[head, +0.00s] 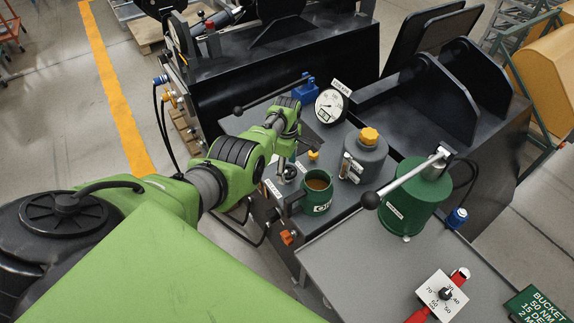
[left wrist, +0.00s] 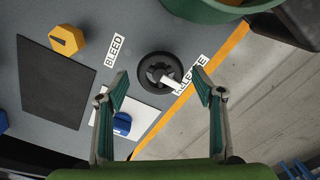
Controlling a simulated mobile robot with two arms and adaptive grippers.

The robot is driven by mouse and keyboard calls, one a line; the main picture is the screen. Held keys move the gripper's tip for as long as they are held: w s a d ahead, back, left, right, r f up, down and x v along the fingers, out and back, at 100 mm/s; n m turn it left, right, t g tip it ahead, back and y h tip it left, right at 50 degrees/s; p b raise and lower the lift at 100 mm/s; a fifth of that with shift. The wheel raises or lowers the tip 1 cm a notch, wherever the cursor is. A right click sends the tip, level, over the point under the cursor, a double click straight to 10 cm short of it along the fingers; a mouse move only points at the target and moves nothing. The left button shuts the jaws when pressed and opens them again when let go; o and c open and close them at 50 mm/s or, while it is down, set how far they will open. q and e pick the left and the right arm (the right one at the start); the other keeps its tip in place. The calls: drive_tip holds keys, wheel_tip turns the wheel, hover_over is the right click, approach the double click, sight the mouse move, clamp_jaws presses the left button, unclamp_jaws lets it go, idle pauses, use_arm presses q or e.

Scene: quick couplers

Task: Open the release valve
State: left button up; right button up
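The release valve is a black round knob with a pale lever-like bar across it in the left wrist view (left wrist: 158,70). The RELEASE label (left wrist: 196,70) beside it is partly covered by the bar. In the head view the black knob (head: 290,172) sits on the grey panel left of a green mug. My left gripper (left wrist: 161,88) is open, its two fingers spread on either side of the knob, with nothing between them that I can see held. Whether the fingers touch the knob cannot be told. In the head view the arm partly hides the gripper. My right gripper is not in view.
A yellow bleed knob (left wrist: 67,40) and a blue knob (left wrist: 122,124) on a white plate are nearby. The mug (head: 317,190) holds brown liquid. A gauge (head: 330,106), a grey canister (head: 364,158) and a green pump (head: 411,205) with a long lever stand to the right.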

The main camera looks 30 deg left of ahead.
sight(287, 170)
use_arm(q)
wheel_tip(287, 170, up, 12)
idle(0.6)
idle(0.5)
